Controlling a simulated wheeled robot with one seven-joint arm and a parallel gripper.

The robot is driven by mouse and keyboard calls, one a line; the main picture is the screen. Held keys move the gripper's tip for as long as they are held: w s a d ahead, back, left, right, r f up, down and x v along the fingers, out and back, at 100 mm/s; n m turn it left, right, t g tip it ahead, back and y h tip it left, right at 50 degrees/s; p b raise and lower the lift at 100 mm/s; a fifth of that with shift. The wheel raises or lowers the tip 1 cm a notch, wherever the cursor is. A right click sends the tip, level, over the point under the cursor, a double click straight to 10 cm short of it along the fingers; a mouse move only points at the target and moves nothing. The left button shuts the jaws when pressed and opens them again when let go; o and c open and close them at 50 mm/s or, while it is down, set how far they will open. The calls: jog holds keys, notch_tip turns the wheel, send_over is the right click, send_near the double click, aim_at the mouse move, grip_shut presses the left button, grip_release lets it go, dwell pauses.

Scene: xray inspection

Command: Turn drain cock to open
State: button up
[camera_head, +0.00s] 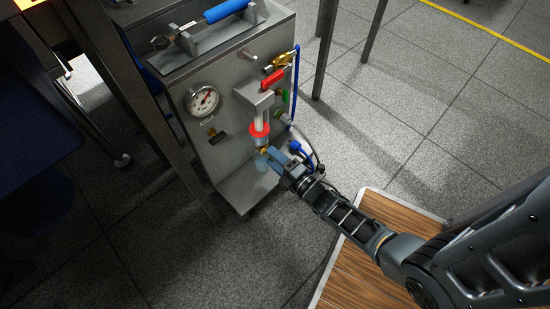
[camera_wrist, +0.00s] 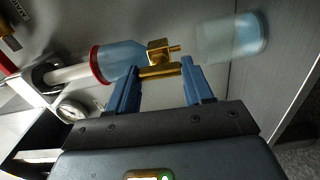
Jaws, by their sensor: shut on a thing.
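The brass drain cock (camera_wrist: 158,47) sits at the end of the clear bluish bowl (camera_wrist: 120,62) with the red ring. A brass bar of it (camera_wrist: 160,70) lies between the blue fingers of my gripper (camera_wrist: 162,76), which is shut on it. In the head view, my gripper (camera_head: 272,154) reaches the brass cock (camera_head: 263,149) from the right, below the red-ringed bowl (camera_head: 258,130). The fingers partly hide the cock there, and I cannot tell how far it is turned.
A grey metal panel (camera_head: 226,150) carries a pressure gauge (camera_head: 202,101), a red-handled valve (camera_head: 273,79) and blue tubing (camera_head: 297,85). A translucent bluish container (camera_wrist: 228,38) is just beyond the cock's outlet. A wooden board (camera_head: 352,265) lies under my arm.

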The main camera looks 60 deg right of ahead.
jog(key=shift+n, duration=0.4)
jog(key=o, duration=1)
jog(key=shift+o, duration=0.2)
jog(key=p+v, duration=0.1)
jog(key=v, duration=0.7)
